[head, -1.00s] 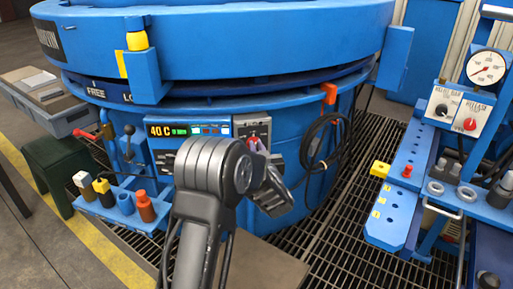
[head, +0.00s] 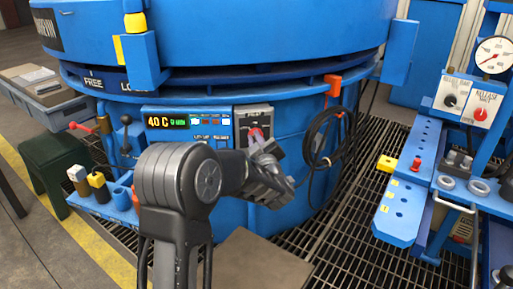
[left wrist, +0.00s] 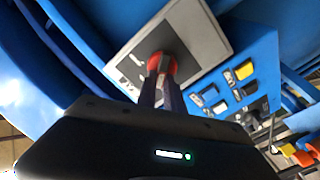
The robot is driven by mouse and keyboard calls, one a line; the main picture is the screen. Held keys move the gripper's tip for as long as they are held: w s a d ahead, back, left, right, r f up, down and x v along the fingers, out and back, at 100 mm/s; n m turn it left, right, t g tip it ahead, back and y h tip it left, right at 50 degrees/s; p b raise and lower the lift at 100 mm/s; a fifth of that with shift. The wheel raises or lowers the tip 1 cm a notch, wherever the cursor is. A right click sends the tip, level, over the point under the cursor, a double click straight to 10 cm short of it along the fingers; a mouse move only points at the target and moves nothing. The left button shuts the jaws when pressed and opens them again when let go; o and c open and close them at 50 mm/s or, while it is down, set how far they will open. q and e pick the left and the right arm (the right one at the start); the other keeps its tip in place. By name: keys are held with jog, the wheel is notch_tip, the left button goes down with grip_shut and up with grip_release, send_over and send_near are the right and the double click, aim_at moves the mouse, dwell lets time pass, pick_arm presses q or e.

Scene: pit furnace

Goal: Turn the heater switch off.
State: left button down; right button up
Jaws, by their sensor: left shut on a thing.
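The heater switch has a red knob (left wrist: 153,62) on a grey and black plate (left wrist: 195,38), which also shows in the head view (head: 253,113) on the blue furnace front, right of the lit display panel (head: 188,122). My left gripper (left wrist: 161,80) is shut on the red knob, with its fingers at either side of it. In the head view my left gripper (head: 258,138) reaches the plate from the front and covers its lower part. The knob's exact angle and the plate's lettering are hard to make out. My right gripper is not in view.
A black cable coil (head: 325,138) hangs from an orange hook right of the switch. A tool shelf (head: 113,205) juts out at the lower left. A blue stand with a gauge (head: 495,55) and dials is at the right. Floor grating (head: 345,225) lies between.

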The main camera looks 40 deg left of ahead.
pick_arm(q)
jog(key=shift+s+a+f+n+b, duration=0.1)
jog(key=shift+f+n+b, duration=0.1)
jog(key=shift+n+b, duration=1.2)
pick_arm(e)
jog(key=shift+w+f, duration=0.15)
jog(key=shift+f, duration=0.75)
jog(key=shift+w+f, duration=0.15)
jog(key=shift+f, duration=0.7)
pick_arm(q)
jog(key=c, duration=1.5)
grip_release()
jog(key=shift+o, duration=0.2)
